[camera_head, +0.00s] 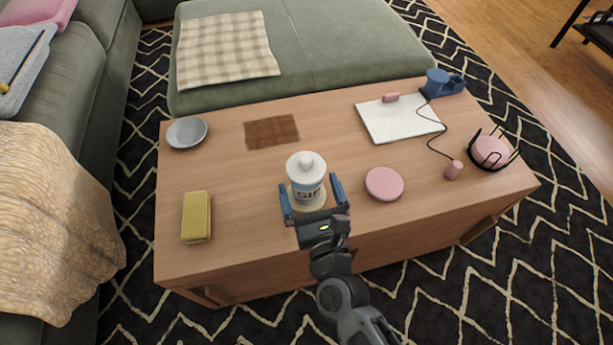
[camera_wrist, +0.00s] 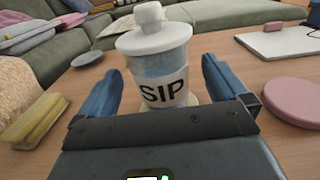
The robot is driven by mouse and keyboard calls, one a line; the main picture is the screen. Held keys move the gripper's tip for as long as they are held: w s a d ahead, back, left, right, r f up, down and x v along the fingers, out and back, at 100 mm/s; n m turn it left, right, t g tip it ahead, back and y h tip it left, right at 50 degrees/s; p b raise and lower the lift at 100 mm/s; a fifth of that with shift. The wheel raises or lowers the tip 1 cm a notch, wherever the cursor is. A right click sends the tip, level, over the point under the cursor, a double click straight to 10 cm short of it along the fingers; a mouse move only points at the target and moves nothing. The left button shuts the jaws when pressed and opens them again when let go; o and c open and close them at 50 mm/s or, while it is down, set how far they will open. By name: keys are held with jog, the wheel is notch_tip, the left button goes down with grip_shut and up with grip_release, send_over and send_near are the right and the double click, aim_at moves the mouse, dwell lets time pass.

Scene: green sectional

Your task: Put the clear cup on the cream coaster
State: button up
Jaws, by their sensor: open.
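The clear cup (camera_head: 307,188) has a white lid with a knob, bluish contents and a label reading SIP. It stands upright on the cream coaster (camera_head: 295,206), whose pale rim shows around its base; the coaster is mostly hidden by the cup and gripper. In the wrist view the cup (camera_wrist: 160,75) rises between the two blue fingers. My gripper (camera_head: 309,183) is open, with one finger on each side of the cup. A gap shows between each finger and the cup in the wrist view.
A pink disc (camera_head: 384,184) lies close to the right of my gripper. A yellow sponge (camera_head: 196,217) lies to the left. A grey dish (camera_head: 187,133), brown mat (camera_head: 272,131), white board (camera_head: 398,119) and pink item in a black wire holder (camera_head: 491,151) stand farther off.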

jog(key=v, duration=0.8)
jog(key=shift+s, duration=0.15)
jog(key=shift+s+d, duration=0.1)
jog(key=shift+s, duration=0.1)
jog(key=s+d+r+n+h, duration=0.1)
jog(key=s+d+r+n, duration=0.1)
jog(key=s+d+n, duration=0.55)
jog(key=s+d+r+n+h, duration=0.2)
jog(key=s+d+r+n, duration=0.1)
jog(key=s+d+n, duration=0.5)
jog(key=s+d+r+n+g+h, duration=0.2)
jog(key=s+d+r+n, duration=0.2)
jog(key=s+r+n, duration=0.6)
jog(key=n, duration=0.7)
jog(key=shift+s, duration=0.15)
